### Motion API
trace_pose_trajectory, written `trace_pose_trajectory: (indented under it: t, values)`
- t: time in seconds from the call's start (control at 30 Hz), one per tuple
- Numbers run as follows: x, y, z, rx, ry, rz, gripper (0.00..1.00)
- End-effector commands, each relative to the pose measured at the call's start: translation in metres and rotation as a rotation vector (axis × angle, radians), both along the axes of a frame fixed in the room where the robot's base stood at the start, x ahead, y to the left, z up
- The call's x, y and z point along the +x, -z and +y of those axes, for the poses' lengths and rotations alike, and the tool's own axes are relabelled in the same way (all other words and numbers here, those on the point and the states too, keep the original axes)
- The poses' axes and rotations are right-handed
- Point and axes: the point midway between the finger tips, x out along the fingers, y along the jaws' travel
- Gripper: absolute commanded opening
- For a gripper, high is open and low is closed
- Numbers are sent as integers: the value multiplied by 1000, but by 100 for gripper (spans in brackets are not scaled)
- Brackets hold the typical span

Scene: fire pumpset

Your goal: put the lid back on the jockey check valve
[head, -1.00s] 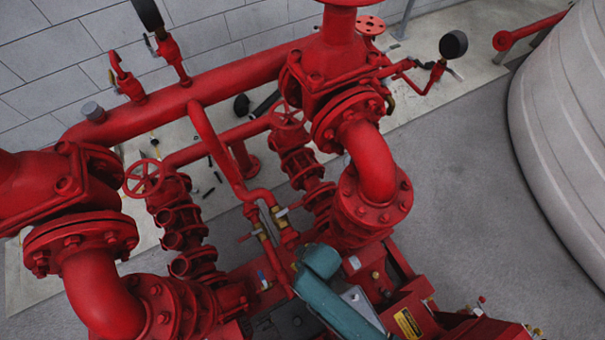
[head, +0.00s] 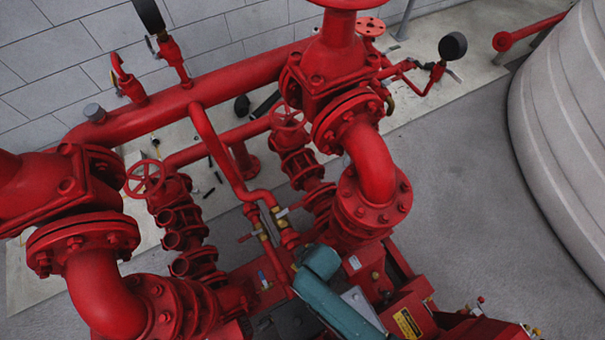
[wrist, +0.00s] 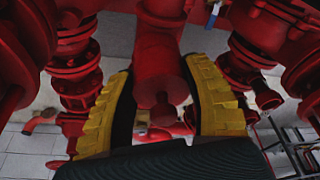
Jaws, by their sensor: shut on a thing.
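In the wrist view my gripper (wrist: 160,108) shows two yellow, ribbed fingers with dark inner pads. It is shut on a red, rounded part (wrist: 158,92) between the pads, which looks like the lid. Its outline merges with the red pipework behind it, so its exact shape is unclear. In the head view two stacks of small red valves stand between the big pipes: the left stack (head: 178,235) has round openings facing out, the right stack (head: 305,175) sits further back. I cannot tell which body is the jockey check valve. My gripper does not show in the head view.
Large red elbows (head: 372,168) and a long header pipe (head: 230,75) crowd the space. Handwheels (head: 145,177) and a thin bent pipe (head: 215,145) stand near the small valves. Grey floor (head: 450,190) is clear at right, beside a large pale tank (head: 565,120).

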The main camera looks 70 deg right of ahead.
Motion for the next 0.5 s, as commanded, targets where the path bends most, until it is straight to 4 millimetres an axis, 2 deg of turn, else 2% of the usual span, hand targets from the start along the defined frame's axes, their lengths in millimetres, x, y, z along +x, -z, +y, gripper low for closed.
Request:
trace_pose_trajectory:
  t: [0.43,0.47,0.5]
  values:
    - [0,0,0,0,0,-1,13]
    - [0,0,0,0,0,-1,54]
    - [0,0,0,0,0,-1,62]
